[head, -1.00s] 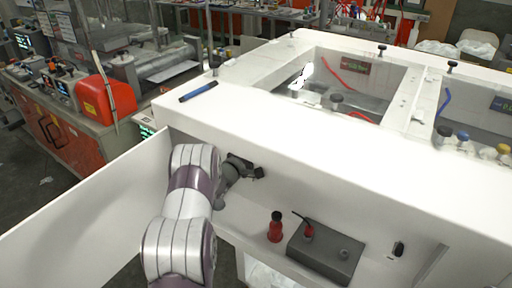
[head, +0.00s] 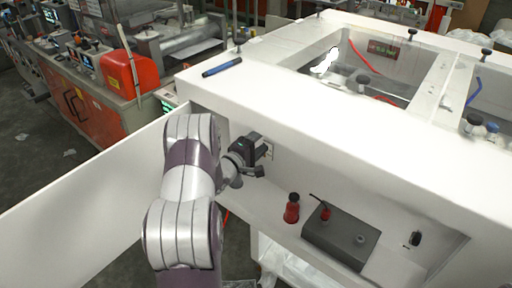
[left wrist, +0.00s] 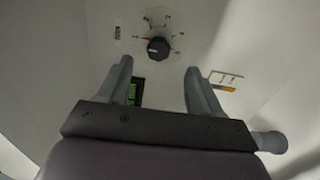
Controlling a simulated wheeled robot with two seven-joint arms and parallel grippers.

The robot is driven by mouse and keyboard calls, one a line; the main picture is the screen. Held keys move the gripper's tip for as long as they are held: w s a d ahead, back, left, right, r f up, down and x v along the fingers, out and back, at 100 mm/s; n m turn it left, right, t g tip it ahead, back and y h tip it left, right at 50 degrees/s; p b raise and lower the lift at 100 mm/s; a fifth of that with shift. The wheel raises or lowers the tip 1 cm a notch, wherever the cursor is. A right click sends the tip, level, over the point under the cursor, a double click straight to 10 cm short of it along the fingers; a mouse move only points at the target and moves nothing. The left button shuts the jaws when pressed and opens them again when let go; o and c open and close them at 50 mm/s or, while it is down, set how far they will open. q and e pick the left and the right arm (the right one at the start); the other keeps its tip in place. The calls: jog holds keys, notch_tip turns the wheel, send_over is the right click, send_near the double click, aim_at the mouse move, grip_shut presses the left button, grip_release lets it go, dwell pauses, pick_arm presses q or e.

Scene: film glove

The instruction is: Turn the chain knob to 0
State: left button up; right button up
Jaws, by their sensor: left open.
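The chain knob (left wrist: 158,47) is a round black knob with a pale pointer line on a white panel. Dial marks surround it, with a red mark to its left. My left gripper (left wrist: 160,76) is open, its two fingers apart below the knob in the left wrist view, with nothing between them. In the head view my left gripper (head: 257,157) is close to the white recessed panel, and it hides the knob there. I cannot tell the knob's exact setting. My right gripper is not in view.
A red bottle (head: 292,208) and a grey box (head: 341,237) stand on the ledge right of my gripper. A white open door panel (head: 90,215) is at the left. A blue pen (head: 222,67) lies on the top. A small green display (left wrist: 135,91) is below the knob.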

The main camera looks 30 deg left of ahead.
pick_arm(q)
jog(key=s, duration=0.3)
jog(key=shift+s+a, duration=0.1)
jog(key=shift+s, duration=0.1)
